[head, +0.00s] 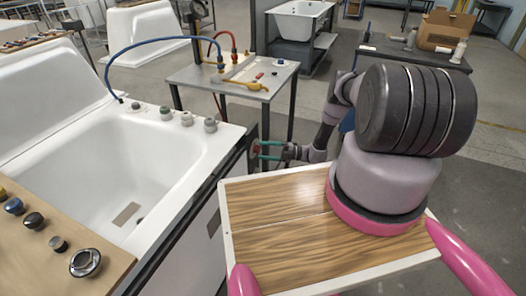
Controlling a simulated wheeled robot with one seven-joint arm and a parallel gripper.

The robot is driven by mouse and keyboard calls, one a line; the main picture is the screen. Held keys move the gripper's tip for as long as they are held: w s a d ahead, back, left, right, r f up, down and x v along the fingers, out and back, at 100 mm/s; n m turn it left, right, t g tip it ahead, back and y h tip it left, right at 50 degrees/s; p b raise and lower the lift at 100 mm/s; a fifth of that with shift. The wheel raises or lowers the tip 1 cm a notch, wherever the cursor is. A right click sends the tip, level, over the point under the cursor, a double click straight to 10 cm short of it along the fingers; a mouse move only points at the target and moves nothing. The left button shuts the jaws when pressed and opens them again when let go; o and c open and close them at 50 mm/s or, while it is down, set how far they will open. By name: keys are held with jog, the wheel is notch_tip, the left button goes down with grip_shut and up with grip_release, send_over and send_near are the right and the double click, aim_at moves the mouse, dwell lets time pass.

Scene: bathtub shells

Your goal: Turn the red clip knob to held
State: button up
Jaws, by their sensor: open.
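My gripper (267,150) is at the end of my arm, near the side of the white bathtub shell (110,165) and below the side table's front edge. Its two teal fingers point left and stand apart, with nothing visible between them. Something dark and reddish lies at or behind the fingertips, too small to make out. I cannot pick out a red clip knob for certain. A small red piece (260,75) lies on the grey side table (205,80), above and apart from my gripper. I cannot tell whether it is the knob or how it is turned.
Several knobs, including a green-grey one (165,113), stand on the tub rim. More sit on a wooden board (60,250) at lower left. A blue hose (150,42) arches from table to tub. A yellow tool (250,85) lies on the side table.

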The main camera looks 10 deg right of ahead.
jog(key=v, duration=1)
